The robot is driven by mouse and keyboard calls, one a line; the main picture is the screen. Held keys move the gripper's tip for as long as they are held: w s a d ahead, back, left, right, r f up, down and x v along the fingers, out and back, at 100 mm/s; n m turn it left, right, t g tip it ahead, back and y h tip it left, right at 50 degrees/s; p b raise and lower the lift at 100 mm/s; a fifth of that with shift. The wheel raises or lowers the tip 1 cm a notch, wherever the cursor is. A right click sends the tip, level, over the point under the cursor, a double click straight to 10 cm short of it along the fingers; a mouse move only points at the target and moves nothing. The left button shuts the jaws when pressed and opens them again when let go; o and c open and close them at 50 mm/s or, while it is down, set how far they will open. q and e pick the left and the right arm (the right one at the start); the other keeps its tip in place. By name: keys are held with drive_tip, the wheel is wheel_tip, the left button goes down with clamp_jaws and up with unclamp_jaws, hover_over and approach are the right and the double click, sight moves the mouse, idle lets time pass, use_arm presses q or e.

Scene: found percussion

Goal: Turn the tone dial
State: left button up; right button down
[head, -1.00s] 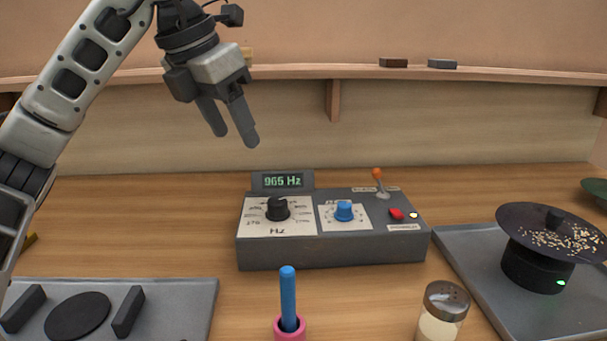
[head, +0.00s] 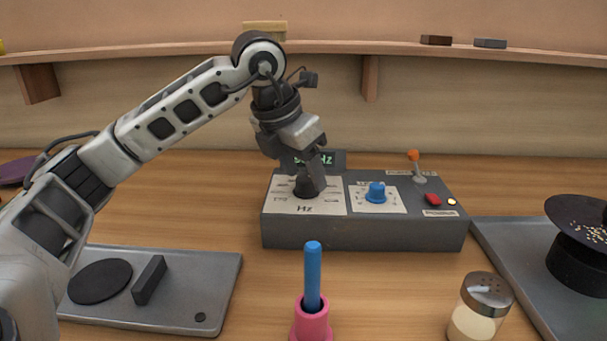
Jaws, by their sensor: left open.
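The grey tone generator box (head: 365,236) stands on the table at the middle of the head view. Its black tone dial (head: 305,187) sits on the white "Hz" plate (head: 330,207) at the left of its top; the dial is partly hidden by my gripper. My left gripper (head: 309,185) is open and points down, with its fingers at the dial. I cannot tell whether the fingers touch it. The display (head: 336,160) behind is mostly hidden by the gripper, so its number cannot be read. My right gripper is not in view.
On the box are a blue knob (head: 377,191), a red button (head: 433,200) and an orange-tipped lever (head: 415,160). In front stand a blue stick in a pink holder (head: 312,322) and a shaker (head: 480,308). Trays flank left (head: 215,270) and right (head: 505,265).

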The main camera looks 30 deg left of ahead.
use_arm(q)
drive_tip(key=shift+w+f, duration=0.2)
drive_tip(key=shift+f, duration=0.25)
drive_tip(key=shift+c, duration=0.3)
drive_tip(key=c, duration=0.9)
drive_tip(key=m+h+p, duration=0.1)
drive_tip(key=m, duration=0.3)
drive_tip(key=shift+a+r+g, duration=0.1)
drive_tip(key=shift+g, duration=0.2)
drive_tip(key=shift+m+h+p, duration=0.4)
drive_tip(key=shift+m, duration=0.3)
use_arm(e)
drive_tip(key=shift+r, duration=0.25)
use_arm(q)
drive_tip(key=shift+m, duration=0.3)
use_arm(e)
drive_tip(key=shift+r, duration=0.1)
